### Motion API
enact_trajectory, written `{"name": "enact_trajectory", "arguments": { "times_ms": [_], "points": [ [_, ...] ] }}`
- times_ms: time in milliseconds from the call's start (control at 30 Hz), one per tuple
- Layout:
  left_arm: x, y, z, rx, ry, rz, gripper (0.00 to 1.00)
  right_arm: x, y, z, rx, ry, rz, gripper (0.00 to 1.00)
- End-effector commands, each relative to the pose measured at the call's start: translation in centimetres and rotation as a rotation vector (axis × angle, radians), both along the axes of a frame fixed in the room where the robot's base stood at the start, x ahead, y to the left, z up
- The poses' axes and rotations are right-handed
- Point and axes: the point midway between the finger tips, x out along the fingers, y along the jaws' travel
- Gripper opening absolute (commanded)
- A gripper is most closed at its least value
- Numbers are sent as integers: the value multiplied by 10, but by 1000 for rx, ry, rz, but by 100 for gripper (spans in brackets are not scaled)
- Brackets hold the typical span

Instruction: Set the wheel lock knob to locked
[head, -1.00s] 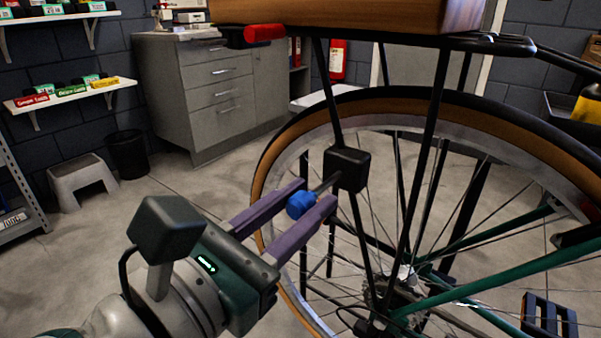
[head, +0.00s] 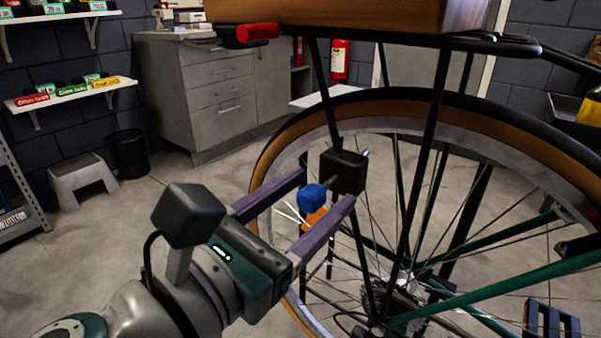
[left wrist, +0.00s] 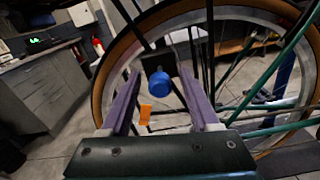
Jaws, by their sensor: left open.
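The blue wheel lock knob (head: 311,197) sits on a short shaft out of a black block (head: 344,171) beside the bicycle wheel (head: 268,160). An orange piece (head: 316,218) shows just below the knob, and a small silver pin tip (head: 366,153) shows at the block's far side. My left gripper (head: 327,186) is open, its purple fingers on either side of the knob with gaps. In the left wrist view the knob (left wrist: 161,84) lies between the fingers, with the block (left wrist: 160,64) behind it and the orange piece (left wrist: 145,113) lower left. My right gripper is out of view.
A wooden crate (head: 340,12) sits on the rack above the wheel. Black rack stays (head: 428,150), spokes and green frame tubes (head: 480,281) are close on the right. A grey cabinet (head: 205,90), stool (head: 83,185) and bin (head: 128,153) stand farther back.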

Motion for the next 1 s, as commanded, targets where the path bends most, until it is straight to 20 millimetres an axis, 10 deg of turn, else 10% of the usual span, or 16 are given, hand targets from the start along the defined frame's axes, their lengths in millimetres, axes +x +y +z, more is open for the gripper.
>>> {"name": "enact_trajectory", "arguments": {
  "times_ms": [500, 1000],
  "points": [
    [-70, 51, -2, 2, 3, 1, 62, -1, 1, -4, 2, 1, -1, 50],
    [-80, 57, 0, 12, -9, -6, 62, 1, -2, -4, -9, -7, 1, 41]
  ]
}}
